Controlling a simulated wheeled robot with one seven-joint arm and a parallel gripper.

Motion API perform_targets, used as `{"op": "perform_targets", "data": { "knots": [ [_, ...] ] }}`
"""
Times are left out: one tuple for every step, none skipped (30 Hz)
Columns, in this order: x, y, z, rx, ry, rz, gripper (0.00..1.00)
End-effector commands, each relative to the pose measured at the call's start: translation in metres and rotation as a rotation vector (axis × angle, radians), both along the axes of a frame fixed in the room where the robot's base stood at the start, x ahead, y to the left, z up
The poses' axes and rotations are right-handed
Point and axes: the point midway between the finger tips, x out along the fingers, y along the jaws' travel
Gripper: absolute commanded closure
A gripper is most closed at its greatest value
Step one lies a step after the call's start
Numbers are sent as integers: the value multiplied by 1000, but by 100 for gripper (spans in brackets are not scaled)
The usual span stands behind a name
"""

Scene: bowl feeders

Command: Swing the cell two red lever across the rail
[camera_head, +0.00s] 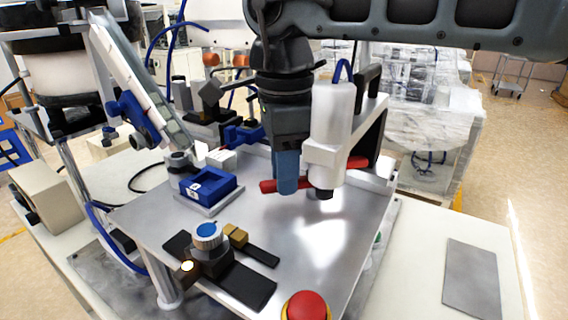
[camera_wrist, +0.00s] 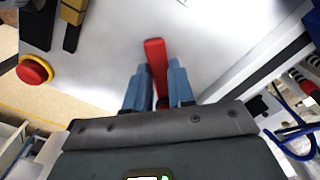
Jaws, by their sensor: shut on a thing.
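The red lever (camera_head: 268,186) lies nearly level above the grey metal plate, its free end to the left of my gripper and its other end toward the white upright at right. My gripper (camera_head: 287,186) points down with its blue fingers on the lever near that free end. In the wrist view the lever (camera_wrist: 155,58) runs between the two blue fingers of my gripper (camera_wrist: 159,82), which are shut on it. The far part of the lever is partly hidden behind the white cylinder (camera_head: 330,125).
A blue square fixture (camera_head: 208,190) stands left of the lever on the plate (camera_head: 310,255). A blue-topped knob (camera_head: 208,232) and a red stop button (camera_head: 306,306) are toward the front; the button also shows in the wrist view (camera_wrist: 34,69). The plate's middle is clear.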

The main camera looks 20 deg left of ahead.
Motion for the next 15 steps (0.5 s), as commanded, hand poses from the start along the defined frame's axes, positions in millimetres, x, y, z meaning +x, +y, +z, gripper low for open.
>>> {"op": "perform_targets", "data": {
  "knots": [
    [-1,-1,1,1,-1,24,100],
    [-1,-1,1,1,-1,40,100],
    [-2,-2,1,1,-1,58,100],
    [-3,-2,1,1,-1,71,100],
    [-3,-2,1,1,0,82,100],
    [-4,-3,1,1,0,95,100],
    [-4,-3,1,1,0,104,100],
    [-4,-3,1,1,0,112,100],
    [-5,-3,1,1,0,120,100],
    [-5,-4,1,1,0,125,100],
    [-5,-4,1,1,0,130,100],
    [-5,-4,1,1,0,136,100],
    [-5,-4,1,1,0,139,100],
    [-5,-4,1,1,0,141,100],
    [-5,-4,1,1,0,143,100]
  ]
}}
